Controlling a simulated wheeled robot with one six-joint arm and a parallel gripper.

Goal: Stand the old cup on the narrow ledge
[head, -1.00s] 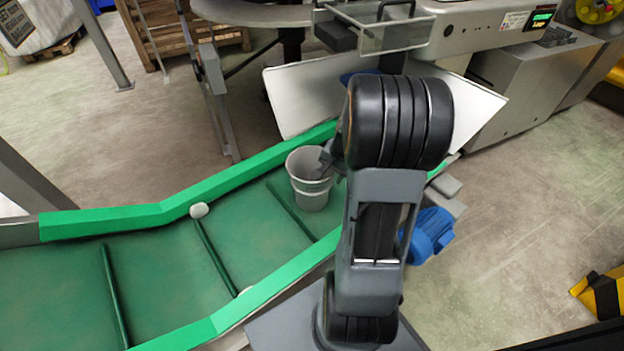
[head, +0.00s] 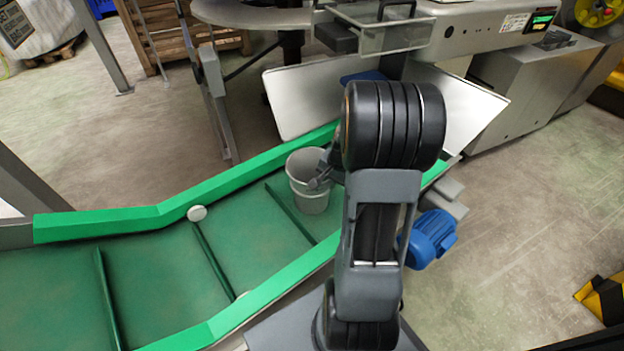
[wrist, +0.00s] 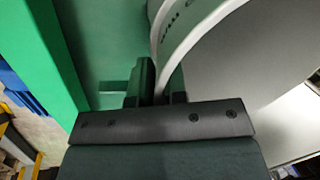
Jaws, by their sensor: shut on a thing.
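The old cup (head: 304,170) is a pale grey, open-topped cup standing out over the green conveyor in the head view. My gripper (head: 318,184) is at its right side, partly behind my arm. In the wrist view the cup (wrist: 215,50) fills the upper right, with a pale curved band along its rim. My gripper (wrist: 160,88) is shut on the cup's wall there, one finger on each side. The cup looks about upright. I cannot tell whether its base touches the belt. I cannot make out which surface is the narrow ledge.
The conveyor has raised green side rails (head: 120,222) and cross slats (head: 290,212). A white round knob (head: 197,213) sits by the far rail. Pale metal panels (head: 310,98) stand behind the cup. A blue motor (head: 433,238) is to the right of my arm.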

